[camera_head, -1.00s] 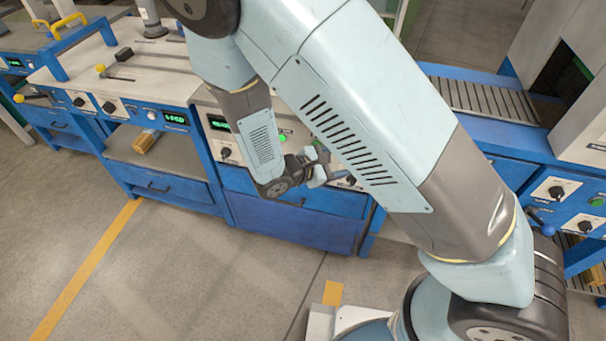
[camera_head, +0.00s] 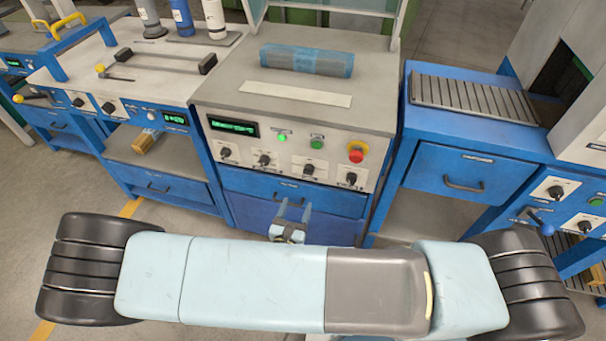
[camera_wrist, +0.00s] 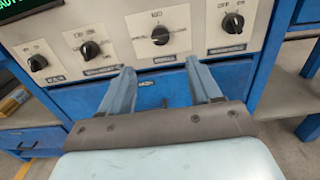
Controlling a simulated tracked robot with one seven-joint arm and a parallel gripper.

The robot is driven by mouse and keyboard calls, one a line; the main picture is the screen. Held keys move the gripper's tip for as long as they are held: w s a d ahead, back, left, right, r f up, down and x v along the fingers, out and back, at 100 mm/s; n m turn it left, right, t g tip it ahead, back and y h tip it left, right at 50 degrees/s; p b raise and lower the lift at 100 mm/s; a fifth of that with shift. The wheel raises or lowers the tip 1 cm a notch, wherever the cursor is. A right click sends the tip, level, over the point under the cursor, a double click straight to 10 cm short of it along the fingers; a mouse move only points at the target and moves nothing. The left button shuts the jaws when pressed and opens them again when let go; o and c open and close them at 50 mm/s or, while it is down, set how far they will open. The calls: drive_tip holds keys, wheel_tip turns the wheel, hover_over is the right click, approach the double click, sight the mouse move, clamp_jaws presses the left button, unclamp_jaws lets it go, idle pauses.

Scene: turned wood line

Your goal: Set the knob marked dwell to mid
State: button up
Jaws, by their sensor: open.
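A grey control panel (camera_head: 290,150) on the middle blue cabinet carries a row of several black knobs, each on a white plate. In the head view they are a far-left knob (camera_head: 225,152), a second knob (camera_head: 264,160), a third knob (camera_head: 308,169) and a far-right knob (camera_head: 351,178). The wrist view shows the same row, with the third knob (camera_wrist: 160,35) ahead between the fingers. The labels are too small to read, so I cannot tell which is dwell. My gripper (camera_head: 294,211) is open and empty, below and apart from the knobs, in front of the blue drawers.
A blue-wrapped roll (camera_head: 306,60) lies on top. Another knob (camera_head: 556,191) sits on the right cabinet. Drawer handles (camera_head: 465,187) jut out nearby.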

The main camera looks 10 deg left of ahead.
sight(307, 174)
drive_tip(key=w, duration=0.9)
drive_tip(key=w+d, duration=0.1)
drive_tip(key=w, duration=0.3)
drive_tip(key=shift+w, duration=0.15)
